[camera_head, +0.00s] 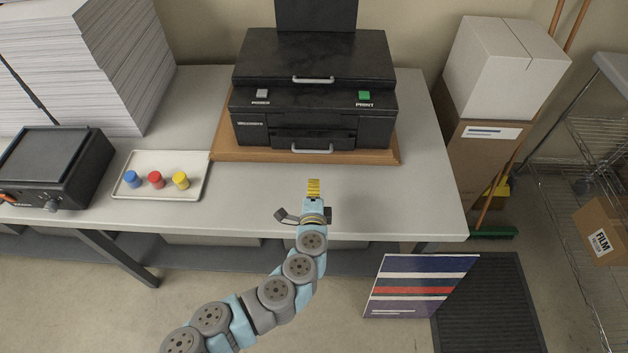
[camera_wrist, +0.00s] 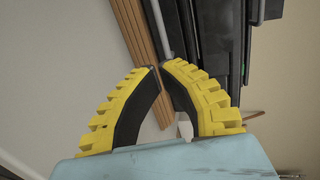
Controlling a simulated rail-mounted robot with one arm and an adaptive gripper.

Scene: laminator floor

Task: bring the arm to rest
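My gripper (camera_head: 314,182) is at the end of my blue and grey arm, over the front part of the table, in front of the printer. In the wrist view its two yellow fingers with black inner pads (camera_wrist: 160,66) curve toward each other, and their tips nearly meet. No object shows held between them. A small pale piece shows low between the fingers, and I cannot tell what it is. My arm reaches up from the bottom of the head view.
The black printer (camera_head: 315,95) stands on a brown board (camera_head: 225,140) on the table (camera_head: 430,190). A white tray (camera_head: 200,159) with blue, red and yellow caps lies to the left, near a black device (camera_head: 50,170) and paper stacks (camera_head: 90,60). Boxes (camera_head: 505,65) stand at right.

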